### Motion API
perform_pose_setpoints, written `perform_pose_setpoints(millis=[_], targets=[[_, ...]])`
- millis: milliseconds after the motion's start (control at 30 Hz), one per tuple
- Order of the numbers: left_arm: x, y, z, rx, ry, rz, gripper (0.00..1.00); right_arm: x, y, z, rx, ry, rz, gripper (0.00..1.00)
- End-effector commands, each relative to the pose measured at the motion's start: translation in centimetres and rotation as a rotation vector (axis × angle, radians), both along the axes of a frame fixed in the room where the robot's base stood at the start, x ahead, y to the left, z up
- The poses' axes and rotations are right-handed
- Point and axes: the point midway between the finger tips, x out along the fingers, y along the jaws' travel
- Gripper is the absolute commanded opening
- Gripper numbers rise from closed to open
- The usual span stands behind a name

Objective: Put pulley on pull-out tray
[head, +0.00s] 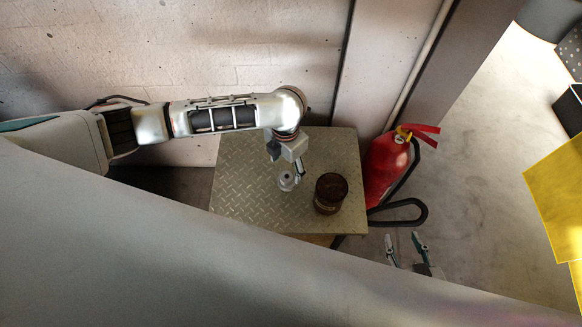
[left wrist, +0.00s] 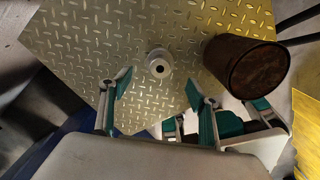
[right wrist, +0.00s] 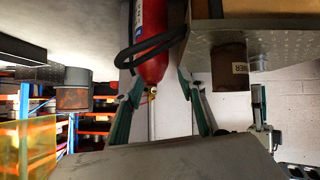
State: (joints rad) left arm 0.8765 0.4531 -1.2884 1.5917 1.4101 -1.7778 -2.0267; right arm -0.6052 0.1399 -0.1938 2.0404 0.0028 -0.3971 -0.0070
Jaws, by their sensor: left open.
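A small round silver pulley (head: 286,182) sits on a metal diamond-plate surface (head: 240,160). In the left wrist view the pulley (left wrist: 158,63) shows its central hole, just beyond and between my fingertips. My left gripper (head: 298,172) points down close to the pulley, open, with nothing held. It also shows in the left wrist view (left wrist: 158,84). My right gripper (head: 405,240) is open and empty off the surface's front right edge; it shows in the right wrist view (right wrist: 160,82). I cannot tell from these views which part is the pull-out tray.
A dark brown can (head: 331,193) stands on the plate just right of the pulley. A red fire extinguisher (head: 386,168) with a black hose is beside the plate's right edge. A wall is behind. A yellow panel (head: 558,200) is at far right. The plate's left part is clear.

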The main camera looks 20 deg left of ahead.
Motion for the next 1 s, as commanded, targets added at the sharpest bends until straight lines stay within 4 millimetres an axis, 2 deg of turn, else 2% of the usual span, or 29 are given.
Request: perform_pose_setpoints(millis=[200,367,500,667,900,933,1000], targets=[[-0.2,0.0,-2.5,0.001,0.006,-0.001,0.61,-2.0,-0.1,-2.2,-0.009,0.047,0.003,0.40],[-0.1,0.0,-3.6,0.000,0.004,0.001,0.61,-2.2,-0.1,-2.7,-0.016,0.053,0.005,0.40],[0.0,0.0,-5.7,0.000,0.009,0.001,0.61,-2.1,-0.3,-3.2,-0.020,0.051,0.005,0.40],[0.1,0.0,-7.7,-0.001,0.007,0.002,0.61,-1.6,-0.3,-3.2,-0.022,0.042,0.006,0.40],[0.4,0.0,-7.6,0.000,-0.001,0.001,0.61,-0.5,-0.3,-1.9,-0.022,0.011,0.011,0.40],[0.4,0.0,-7.6,0.000,-0.001,0.001,0.58,-0.5,-0.3,-1.9,-0.022,0.012,0.012,0.40],[0.4,0.0,-7.6,0.000,-0.001,0.001,0.40,-0.5,-0.3,-1.9,-0.023,0.011,0.013,0.40]])
